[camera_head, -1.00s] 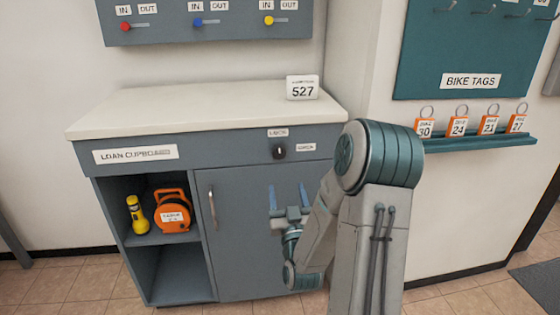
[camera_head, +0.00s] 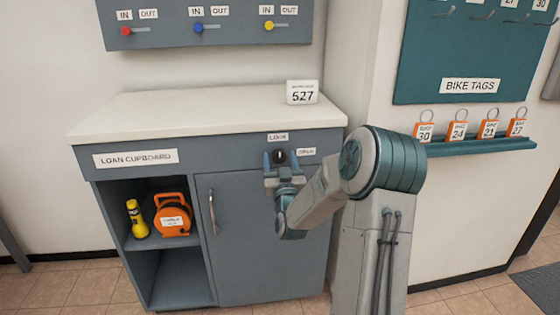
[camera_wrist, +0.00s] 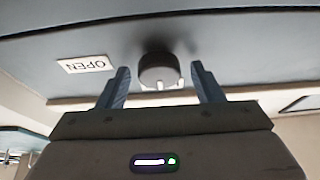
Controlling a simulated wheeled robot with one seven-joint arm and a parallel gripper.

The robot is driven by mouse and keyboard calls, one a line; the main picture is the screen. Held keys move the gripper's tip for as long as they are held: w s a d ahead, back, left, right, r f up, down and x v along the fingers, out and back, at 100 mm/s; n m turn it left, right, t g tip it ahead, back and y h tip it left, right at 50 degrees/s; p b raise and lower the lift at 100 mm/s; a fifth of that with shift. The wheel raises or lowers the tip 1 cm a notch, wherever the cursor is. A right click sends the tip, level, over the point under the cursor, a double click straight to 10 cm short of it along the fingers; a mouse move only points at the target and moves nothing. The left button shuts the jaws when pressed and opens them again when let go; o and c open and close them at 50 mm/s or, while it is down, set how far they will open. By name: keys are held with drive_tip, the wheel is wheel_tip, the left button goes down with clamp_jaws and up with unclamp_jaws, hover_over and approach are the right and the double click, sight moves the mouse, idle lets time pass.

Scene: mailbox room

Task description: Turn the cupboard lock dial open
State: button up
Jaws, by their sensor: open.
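The lock dial (camera_head: 279,157) is a dark round knob on the grey front of the loan cupboard (camera_head: 240,160), below a LOCK label (camera_head: 278,137) and left of an OPEN label (camera_head: 307,152). My gripper (camera_head: 280,158) is at the dial, its two blue fingers apart, one on each side of it. In the wrist view the dial (camera_wrist: 160,72) lies between the open fingertips (camera_wrist: 160,78), with visible gaps on both sides. A light mark shows on the dial's edge. The OPEN label (camera_wrist: 86,64) appears upside down to the left.
The cupboard door (camera_head: 245,250) with its bar handle (camera_head: 212,211) is shut. A yellow torch (camera_head: 137,219) and an orange cable reel (camera_head: 172,216) sit on the open shelf. A 527 sign (camera_head: 302,92) stands on the countertop (camera_head: 200,112).

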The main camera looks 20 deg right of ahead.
drive_tip(key=c, duration=0.9)
drive_tip(key=shift+c, duration=0.2)
drive_tip(key=shift+m+b, duration=0.3)
drive_tip(key=shift+m, duration=0.1)
drive_tip(key=m+h+b, duration=0.1)
drive_tip(key=m, duration=0.1)
drive_tip(key=m+g+h+b, duration=0.1)
drive_tip(key=m+b, duration=0.1)
drive_tip(key=m, duration=0.1)
drive_tip(key=shift+a+f+h, duration=0.1)
drive_tip(key=shift+f+h, duration=0.05)
drive_tip(key=shift+h, duration=0.25)
drive_tip(key=m+g+h+b, duration=0.1)
drive_tip(key=m, duration=0.2)
drive_tip(key=m+g+h+b, duration=0.1)
drive_tip(key=m+b, duration=0.1)
drive_tip(key=m, duration=0.1)
drive_tip(key=shift+m+g, duration=0.3)
drive_tip(key=m+g+b, duration=0.1)
drive_tip(key=m, duration=0.1)
drive_tip(key=m+g+h+b, duration=0.1)
drive_tip(key=m, duration=0.2)
drive_tip(key=shift+r, duration=0.2)
drive_tip(key=m+g, duration=0.1)
drive_tip(key=m, duration=0.1)
drive_tip(key=m+y+b, duration=0.1)
drive_tip(key=m, duration=0.2)
drive_tip(key=shift+g, duration=0.4)
